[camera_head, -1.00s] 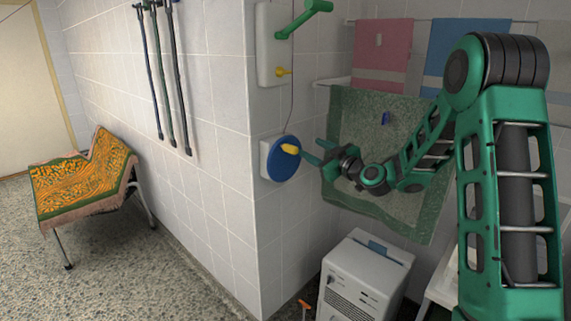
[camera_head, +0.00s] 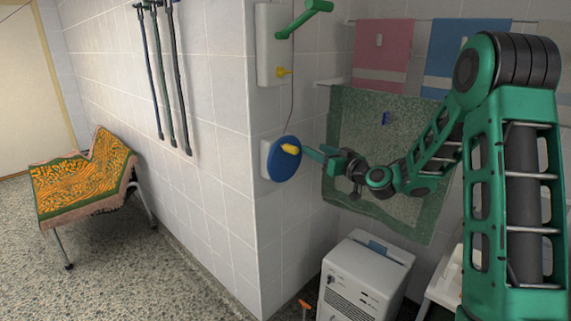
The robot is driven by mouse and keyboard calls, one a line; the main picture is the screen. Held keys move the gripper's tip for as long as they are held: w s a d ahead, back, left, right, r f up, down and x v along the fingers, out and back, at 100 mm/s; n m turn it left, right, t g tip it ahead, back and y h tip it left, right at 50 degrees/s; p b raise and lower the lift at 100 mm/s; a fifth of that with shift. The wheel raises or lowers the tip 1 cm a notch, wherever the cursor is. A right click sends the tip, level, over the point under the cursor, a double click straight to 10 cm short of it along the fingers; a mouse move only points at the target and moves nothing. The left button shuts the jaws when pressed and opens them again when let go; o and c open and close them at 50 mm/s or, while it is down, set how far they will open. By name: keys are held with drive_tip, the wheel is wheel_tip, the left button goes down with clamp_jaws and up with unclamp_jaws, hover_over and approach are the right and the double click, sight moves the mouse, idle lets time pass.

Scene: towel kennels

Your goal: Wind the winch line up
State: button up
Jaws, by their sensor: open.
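A round blue winch wheel (camera_head: 281,166) with a yellow handle (camera_head: 291,149) sits on a pale wall mount at the corner. A thin dark line (camera_head: 291,112) runs up from it past a white wall box (camera_head: 270,45). The box carries a green lever (camera_head: 305,17) and a small yellow knob (camera_head: 284,72). My gripper (camera_head: 312,151) is open, just right of the yellow handle, its fingers pointing left towards it. I cannot tell whether a finger touches the handle.
A green-edged towel (camera_head: 390,205) hangs behind my arm, with pink (camera_head: 383,52) and blue (camera_head: 458,48) towels above. A white machine (camera_head: 365,280) stands below. A chair with a patterned cover (camera_head: 85,180) is at left. Dark poles (camera_head: 182,80) hang on the left wall.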

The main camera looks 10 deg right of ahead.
sight(290, 148)
idle(0.3)
drive_tip(key=shift+s+a+r, duration=0.1)
drive_tip(key=shift+s+a, duration=0.7)
drive_tip(key=shift+a, duration=0.25)
drive_tip(key=shift+s+a+r, duration=0.1)
drive_tip(key=shift+s+a, duration=0.75)
drive_tip(key=shift+a, duration=0.15)
drive_tip(key=shift+s+a+r, duration=0.1)
drive_tip(key=shift+s+a, duration=0.7)
drive_tip(key=shift+a, duration=0.25)
drive_tip(key=shift+x, duration=3.65)
drive_tip(key=shift+w+d, duration=0.1)
